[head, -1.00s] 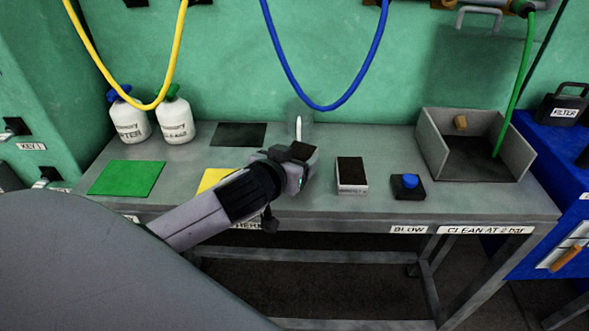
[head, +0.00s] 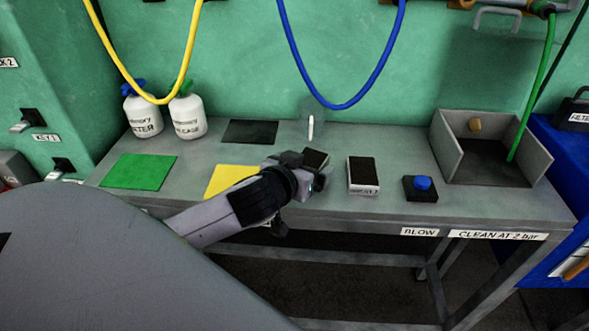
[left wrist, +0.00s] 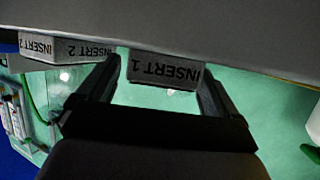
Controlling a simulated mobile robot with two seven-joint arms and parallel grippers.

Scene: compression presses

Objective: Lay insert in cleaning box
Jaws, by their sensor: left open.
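Insert 1, a block with a dark top, lies on the grey table behind my left gripper in the head view (head: 316,157), partly hidden by it. In the left wrist view its labelled face (left wrist: 166,71) shows between the two open fingers. My left gripper (head: 322,177) is open and empty, low in front of insert 1. Whether a finger touches the block cannot be told. Insert 2 (head: 363,177), pale with a dark top, lies to the right. The cleaning box (head: 447,148), a grey open-fronted box, stands at the table's right end. My right gripper is out of view.
A blue button on a black base (head: 421,188) sits between insert 2 and the box. Green (head: 138,172) and yellow (head: 229,178) mats, a dark plate (head: 250,131) and two white bottles (head: 187,117) are on the left. A green hose (head: 535,95) hangs into the box.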

